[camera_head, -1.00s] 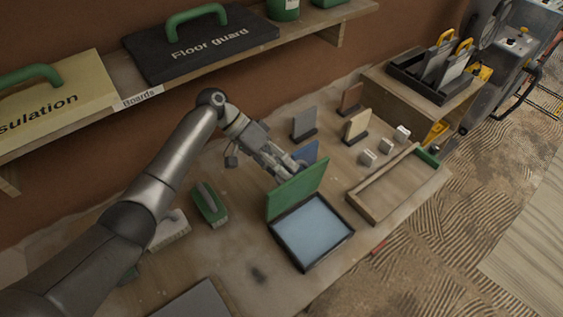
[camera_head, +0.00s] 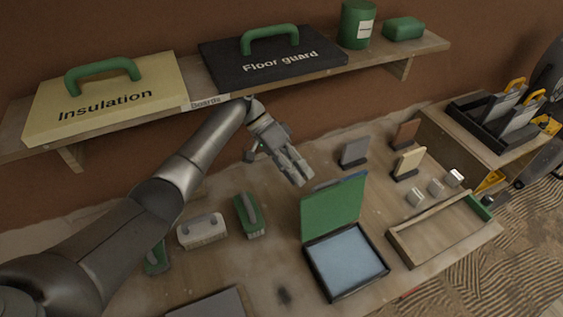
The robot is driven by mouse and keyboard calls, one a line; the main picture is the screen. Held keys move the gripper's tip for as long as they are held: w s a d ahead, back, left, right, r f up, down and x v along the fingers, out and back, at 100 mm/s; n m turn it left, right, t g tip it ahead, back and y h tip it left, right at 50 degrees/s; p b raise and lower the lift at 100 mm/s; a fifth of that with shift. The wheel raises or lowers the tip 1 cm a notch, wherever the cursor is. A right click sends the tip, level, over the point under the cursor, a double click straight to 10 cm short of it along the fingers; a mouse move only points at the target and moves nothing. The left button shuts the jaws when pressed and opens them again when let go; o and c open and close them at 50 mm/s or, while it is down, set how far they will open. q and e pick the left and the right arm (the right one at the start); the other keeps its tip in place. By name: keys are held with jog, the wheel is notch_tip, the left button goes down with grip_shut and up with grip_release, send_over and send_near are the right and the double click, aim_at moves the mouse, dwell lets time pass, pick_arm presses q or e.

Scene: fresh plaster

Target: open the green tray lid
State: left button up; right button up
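The green tray lid (camera_head: 333,212) stands raised, near upright, at the back edge of the dark-framed tray (camera_head: 381,279). The tray is open and shows a pale blue inside. My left gripper (camera_head: 300,177) is above the table, behind and a little left of the lid's top edge, apart from it as far as I can see. Its fingers lie close together and hold nothing visible; the gap between them is unclear. My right gripper is not in view.
A green-handled brush (camera_head: 250,216) and a pale block (camera_head: 201,231) lie left of the tray. A wooden tray (camera_head: 440,255) and several small cubes and upright sample boards are to the right. A shelf (camera_head: 205,101) with Insulation and Floor guard boards runs behind my arm.

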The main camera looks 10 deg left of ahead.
pick_arm(q)
jog(key=shift+w+a, duration=0.45)
jog(key=shift+a, duration=0.4)
jog(key=shift+w+a, duration=0.4)
jog(key=shift+a, duration=0.4)
jog(key=shift+w+a, duration=0.45)
jog(key=shift+a, duration=0.4)
jog(key=shift+f, duration=0.1)
